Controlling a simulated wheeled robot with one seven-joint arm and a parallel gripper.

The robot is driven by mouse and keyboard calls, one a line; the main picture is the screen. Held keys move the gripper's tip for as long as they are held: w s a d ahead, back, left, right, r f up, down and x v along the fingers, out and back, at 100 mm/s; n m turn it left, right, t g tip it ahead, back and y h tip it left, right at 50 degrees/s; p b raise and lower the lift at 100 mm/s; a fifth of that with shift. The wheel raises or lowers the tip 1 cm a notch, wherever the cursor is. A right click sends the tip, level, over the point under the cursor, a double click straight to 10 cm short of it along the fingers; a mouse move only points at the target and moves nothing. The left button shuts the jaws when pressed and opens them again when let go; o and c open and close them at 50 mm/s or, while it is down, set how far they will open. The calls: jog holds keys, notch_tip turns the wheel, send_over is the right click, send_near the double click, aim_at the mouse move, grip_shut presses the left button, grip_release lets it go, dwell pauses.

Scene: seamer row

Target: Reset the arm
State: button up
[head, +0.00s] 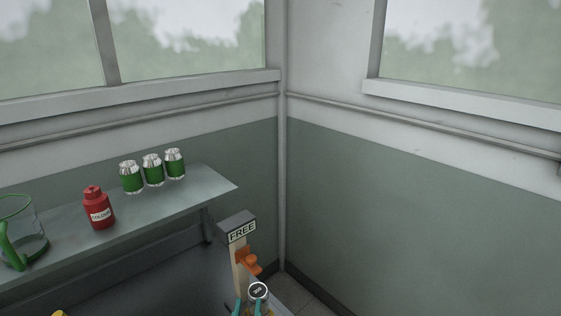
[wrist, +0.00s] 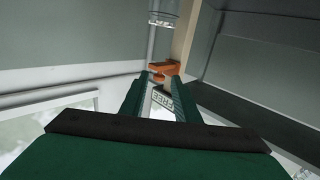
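My gripper (wrist: 158,84) shows in the wrist view as two dark green fingers, spread apart with a gap between them. Nothing is held in the gap; a white sign reading FREE shows through it, beyond the fingers. An orange part (wrist: 163,69) on a pale post lies past the fingertips. In the head view the post carries a FREE sign (head: 242,232) and the orange part (head: 249,262). I cannot identify my arm in the head view.
A shelf (head: 130,215) at the left holds a glass jug (head: 30,245) with green handle, a red bottle (head: 98,208) and three green cans (head: 153,170). A round dark-topped item (head: 258,291) with teal pieces beside it stands below the sign. Walls meet at the corner behind.

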jog(key=s+d+f+g+y, duration=0.1)
jog(key=s+d+f, duration=0.3)
jog(key=s+f, duration=1)
jog(key=s+d, duration=0.2)
jog(key=s, duration=0.8)
jog(key=s+d+g+h, duration=0.1)
jog(key=s+d, duration=0.1)
jog(key=s, duration=0.8)
jog(key=shift+s+d, duration=0.25)
jog(key=shift+s, duration=0.05)
